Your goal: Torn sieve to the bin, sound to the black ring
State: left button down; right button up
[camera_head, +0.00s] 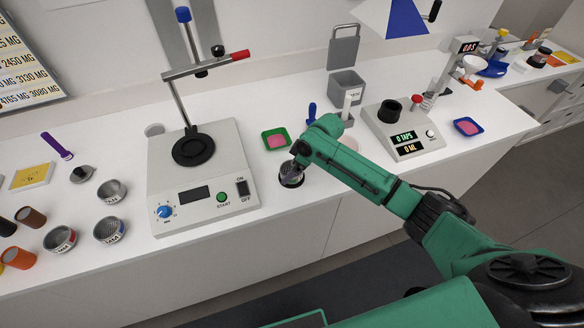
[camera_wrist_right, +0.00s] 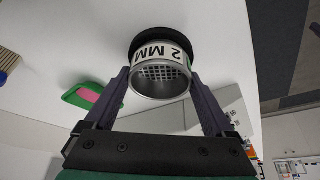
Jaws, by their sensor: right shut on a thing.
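My right gripper (camera_head: 291,172) is shut on a metal sieve (camera_wrist_right: 161,80) with a white "2 MM" label, in front of the green tray. In the right wrist view, the fingers (camera_wrist_right: 163,100) grip its sides. A square mesh shows inside; I see no clear tear, but only part is visible. A black ring (camera_wrist_right: 178,38) lies at the sieve's far end, towards the counter; it also shows dark under the gripper in the head view (camera_head: 291,183). I cannot tell whether sieve and ring touch. Other labelled sieves (camera_head: 112,192) (camera_head: 109,230) (camera_head: 60,240) stand at left. A grey bin (camera_head: 347,84) stands at the back.
A shaker machine (camera_head: 205,200) with a black round plate (camera_head: 193,148) and a post stands left of the gripper. A green tray (camera_head: 276,139) holds something pink. A tap counter (camera_head: 405,130) stands right. Brown and orange jars (camera_head: 31,217) lie at far left.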

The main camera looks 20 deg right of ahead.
jog(key=shift+f, duration=0.15)
jog(key=o, duration=1.2)
jog(key=shift+c, duration=0.2)
jog(key=b+v, duration=0.2)
jog(key=v, duration=1.2)
jog(key=shift+s+b, duration=0.2)
jog(key=shift+b, duration=0.1)
jog(key=shift+d, duration=0.1)
